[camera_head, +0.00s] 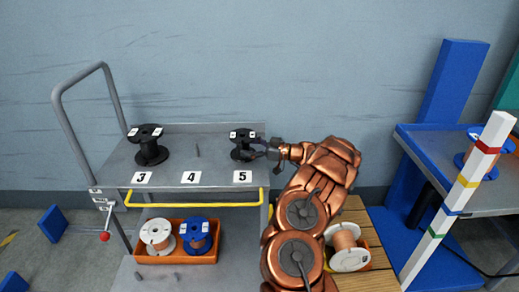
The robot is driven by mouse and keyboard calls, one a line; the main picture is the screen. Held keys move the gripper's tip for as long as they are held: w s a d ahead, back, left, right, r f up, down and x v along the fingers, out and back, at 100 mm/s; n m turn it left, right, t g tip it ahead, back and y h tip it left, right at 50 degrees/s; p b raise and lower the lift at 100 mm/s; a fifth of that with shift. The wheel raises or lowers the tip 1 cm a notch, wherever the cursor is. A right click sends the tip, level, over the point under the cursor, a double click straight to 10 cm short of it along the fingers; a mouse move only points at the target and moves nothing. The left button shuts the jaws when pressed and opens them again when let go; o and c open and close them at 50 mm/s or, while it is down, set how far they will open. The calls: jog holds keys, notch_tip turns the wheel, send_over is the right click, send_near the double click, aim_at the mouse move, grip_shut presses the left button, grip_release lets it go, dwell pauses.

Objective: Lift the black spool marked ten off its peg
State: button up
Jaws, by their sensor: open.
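Two black spools stand on the top shelf of a grey cart. One black spool (151,147) is behind label 3, and the other black spool (240,144) is behind label 5. Both have white marks on their top flanges, too small to read, so I cannot tell which is marked ten. My copper arm reaches in from the lower right. My gripper (260,148) is open at the right side of the spool behind label 5. I cannot tell whether the fingers touch it. The pegs under both spools are hidden.
A bare peg (198,151) stands behind label 4. A yellow rail (194,204) runs along the cart's front. Below it, an orange bin (187,256) holds a white and a blue spool. A striped post (457,200) and another table (454,157) stand at right.

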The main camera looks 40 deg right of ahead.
aim_at(249, 137)
jog(key=shift+x, duration=0.95)
jog(key=shift+c, duration=0.4)
jog(key=c, duration=1.2)
jog(key=shift+c, duration=0.2)
jog(key=shift+w+r+b, duration=0.1)
jog(key=shift+r+b, duration=0.85)
jog(key=shift+r, duration=1.1)
jog(key=shift+a, duration=0.1)
